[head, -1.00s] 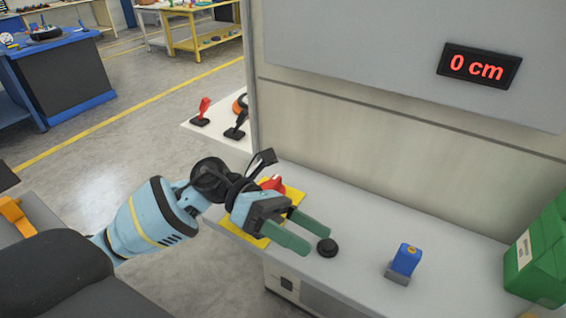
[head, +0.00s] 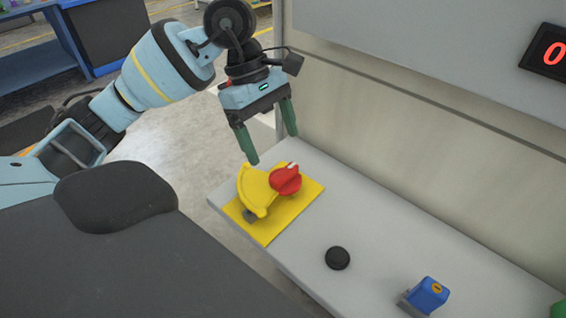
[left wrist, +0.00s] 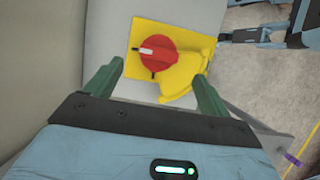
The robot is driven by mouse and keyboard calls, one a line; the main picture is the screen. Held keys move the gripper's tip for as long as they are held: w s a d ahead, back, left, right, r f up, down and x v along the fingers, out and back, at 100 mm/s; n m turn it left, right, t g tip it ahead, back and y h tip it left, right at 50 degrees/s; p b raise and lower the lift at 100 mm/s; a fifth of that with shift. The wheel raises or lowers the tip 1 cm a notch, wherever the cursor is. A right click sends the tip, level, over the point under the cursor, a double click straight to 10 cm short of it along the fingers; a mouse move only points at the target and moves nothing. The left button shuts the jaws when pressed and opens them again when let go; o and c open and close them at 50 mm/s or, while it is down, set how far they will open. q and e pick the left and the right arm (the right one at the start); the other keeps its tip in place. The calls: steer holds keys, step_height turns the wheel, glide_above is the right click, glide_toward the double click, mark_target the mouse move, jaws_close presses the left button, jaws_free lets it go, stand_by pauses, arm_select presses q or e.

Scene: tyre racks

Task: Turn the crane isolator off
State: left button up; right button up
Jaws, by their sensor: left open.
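The crane isolator is a red rotary knob (head: 286,179) with a white mark, on a yellow plate (head: 268,232) with a raised yellow curved piece (head: 253,190). It sits at the left end of the grey bench. In the left wrist view the red knob (left wrist: 153,52) lies just beyond and between my fingers, its white mark pointing left. My left gripper (head: 271,148) is open and empty, pointing down above the knob, apart from it. It also shows in the left wrist view (left wrist: 160,85). My right gripper is not in view.
A black round button (head: 337,258) and a blue block-shaped device (head: 428,294) stand on the grey bench (head: 385,255), right of the isolator. A wall panel rises behind, with a red-digit display (head: 548,52). The air above the isolator is otherwise free.

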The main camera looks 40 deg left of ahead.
mark_target(284, 172)
arm_select(q)
steer(key=x, duration=0.6)
steer(key=shift+d+f, duration=0.2)
steer(key=shift+f, duration=0.05)
steer(key=c, duration=1.4)
